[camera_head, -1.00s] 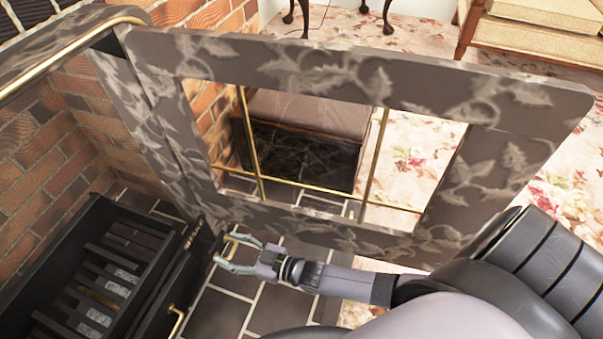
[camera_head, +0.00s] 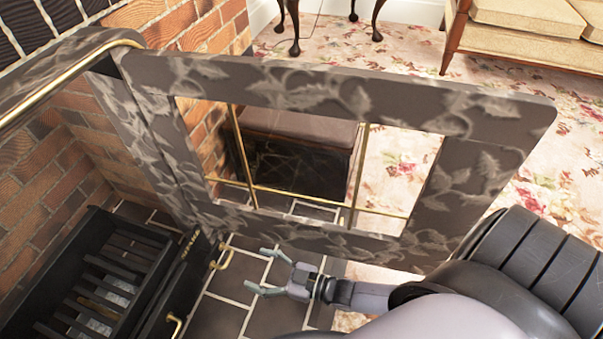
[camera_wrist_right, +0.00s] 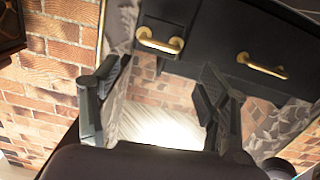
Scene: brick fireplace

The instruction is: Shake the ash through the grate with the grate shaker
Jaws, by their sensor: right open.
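The black fire grate (camera_head: 100,262) stands at the lower left of the head view, with dark bars and pale bits between them. Its front panel (camera_head: 188,262) carries two brass handles, the far handle (camera_head: 221,259) and the near handle (camera_head: 176,324). I cannot tell which one is the grate shaker. My right gripper (camera_head: 258,271) is open and empty, to the right of the far handle and apart from it. In the right wrist view, a brass handle (camera_wrist_right: 160,42) and a second brass handle (camera_wrist_right: 262,66) show beyond the open fingers (camera_wrist_right: 160,76). My left gripper is out of view.
A leaf-patterned fire screen (camera_head: 330,92) with a brass-barred opening stands just beyond my right gripper. A brick wall (camera_head: 40,165) rises behind the grate. Dark floor tiles (camera_head: 225,312) lie clear between grate and gripper. A cream sofa (camera_head: 525,30) stands far off.

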